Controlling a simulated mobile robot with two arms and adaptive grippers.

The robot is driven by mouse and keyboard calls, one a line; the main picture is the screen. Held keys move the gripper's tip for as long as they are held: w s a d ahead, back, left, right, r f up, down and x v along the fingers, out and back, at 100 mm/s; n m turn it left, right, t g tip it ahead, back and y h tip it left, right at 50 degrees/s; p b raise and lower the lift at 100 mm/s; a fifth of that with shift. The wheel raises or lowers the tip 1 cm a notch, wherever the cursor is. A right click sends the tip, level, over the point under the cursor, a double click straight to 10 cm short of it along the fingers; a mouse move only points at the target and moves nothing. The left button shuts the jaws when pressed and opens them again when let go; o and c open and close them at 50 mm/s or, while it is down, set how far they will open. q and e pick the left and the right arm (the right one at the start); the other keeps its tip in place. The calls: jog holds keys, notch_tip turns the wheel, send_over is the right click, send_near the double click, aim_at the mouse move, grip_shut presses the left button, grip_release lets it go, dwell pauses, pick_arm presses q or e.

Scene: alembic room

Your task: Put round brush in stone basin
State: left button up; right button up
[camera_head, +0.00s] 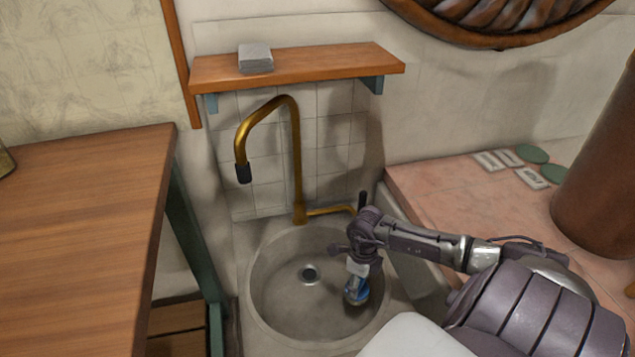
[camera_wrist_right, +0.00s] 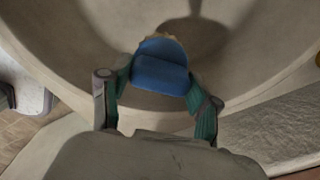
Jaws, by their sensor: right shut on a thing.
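The round brush (camera_head: 356,289) shows as a small blue thing with a pale end, at the right side of the stone basin (camera_head: 268,308). In the right wrist view the brush (camera_wrist_right: 161,67) is blue with a tan edge at its far end. My right gripper (camera_head: 358,270) is shut on it, and the fingers (camera_wrist_right: 160,88) press on both its sides. The gripper points down into the basin bowl. I cannot tell whether the brush touches the basin wall. The basin's drain shows left of the brush. My left gripper is in neither view.
A brass faucet (camera_head: 297,160) rises behind the basin. A wooden shelf (camera_head: 320,63) with a grey block (camera_head: 256,58) hangs above. A wooden table (camera_head: 80,230) stands at left. A pink counter (camera_head: 440,190) with a brown cylinder (camera_head: 598,180) lies at right. The basin's left part is empty.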

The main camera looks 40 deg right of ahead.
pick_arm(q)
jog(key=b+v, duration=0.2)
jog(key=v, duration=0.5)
pick_arm(e)
jog(key=w+a+f+b, duration=0.1)
jog(key=w+f, duration=0.2)
jog(key=w+a+f, duration=0.2)
jog(key=w+f, duration=0.1)
jog(key=f, duration=0.1)
jog(key=w+a+f+b, duration=0.1)
jog(key=w+a+f, duration=0.1)
jog(key=w+f, duration=0.1)
jog(key=shift+w+a+f+b, duration=0.1)
jog(key=shift+w+f+b, duration=0.2)
jog(key=shift+w, duration=0.2)
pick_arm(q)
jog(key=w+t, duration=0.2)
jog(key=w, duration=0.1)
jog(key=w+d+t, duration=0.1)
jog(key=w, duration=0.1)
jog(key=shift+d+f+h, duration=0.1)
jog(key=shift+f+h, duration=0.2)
pick_arm(e)
jog(key=shift+f, duration=0.15)
jog(key=o, duration=1.2)
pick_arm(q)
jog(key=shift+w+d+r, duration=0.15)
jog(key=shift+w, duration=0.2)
